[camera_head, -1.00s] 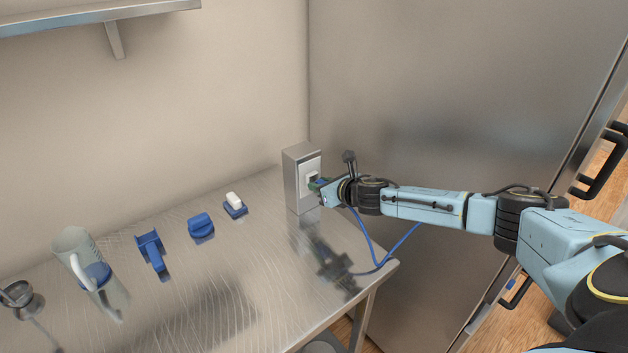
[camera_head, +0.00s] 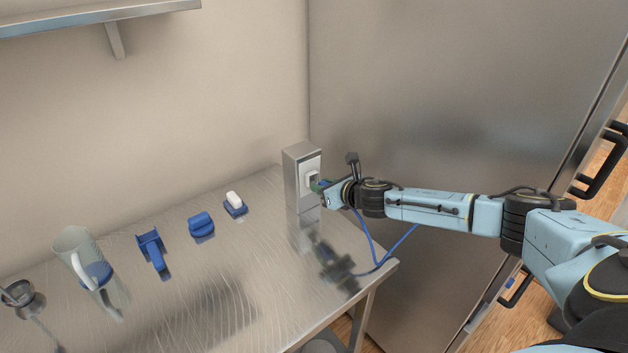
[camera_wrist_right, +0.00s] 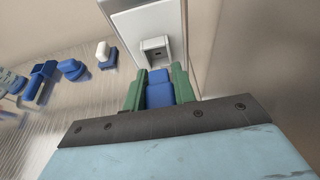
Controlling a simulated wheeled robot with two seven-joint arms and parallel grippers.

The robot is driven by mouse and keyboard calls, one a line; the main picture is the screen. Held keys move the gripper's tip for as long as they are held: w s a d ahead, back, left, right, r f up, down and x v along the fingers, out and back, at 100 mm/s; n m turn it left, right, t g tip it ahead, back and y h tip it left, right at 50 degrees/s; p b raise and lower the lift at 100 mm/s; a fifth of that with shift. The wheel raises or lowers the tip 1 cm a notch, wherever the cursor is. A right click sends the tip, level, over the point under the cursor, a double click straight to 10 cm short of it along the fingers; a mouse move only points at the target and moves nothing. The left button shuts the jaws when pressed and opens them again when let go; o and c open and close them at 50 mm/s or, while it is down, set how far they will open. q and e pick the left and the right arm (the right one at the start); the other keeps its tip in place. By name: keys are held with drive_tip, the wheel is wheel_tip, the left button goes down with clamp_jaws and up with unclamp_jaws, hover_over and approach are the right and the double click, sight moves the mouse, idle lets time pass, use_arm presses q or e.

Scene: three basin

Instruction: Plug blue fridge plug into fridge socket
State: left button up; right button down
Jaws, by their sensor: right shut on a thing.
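The fridge socket (camera_head: 313,179) is a pale outlet on the front of a steel box (camera_head: 291,182) at the back right of the table. It shows in the right wrist view (camera_wrist_right: 155,50) just ahead of my fingers. My right gripper (camera_head: 320,187) is shut on the blue plug (camera_wrist_right: 159,88), held between its green fingers (camera_wrist_right: 159,82). The plug faces the socket, and a small gap seems to show between them in the wrist view. A blue cord (camera_head: 366,240) hangs from the gripper and loops over the table's right edge. My left gripper is not in view.
A steel table (camera_head: 190,290) carries a mug (camera_head: 77,252), blue objects (camera_head: 152,250) (camera_head: 201,225), a white-and-blue item (camera_head: 235,203) and a metal cup (camera_head: 17,293). A steel fridge (camera_head: 450,110) stands right. A shelf (camera_head: 90,17) hangs upper left.

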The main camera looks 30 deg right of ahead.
drive_tip(key=shift+p, duration=0.7)
idle(1.1)
drive_tip(key=shift+w, duration=0.1)
drive_tip(key=shift+w, duration=0.5)
drive_tip(key=shift+s, duration=0.15)
drive_tip(key=shift+s, duration=0.5)
drive_tip(key=shift+p, duration=0.5)
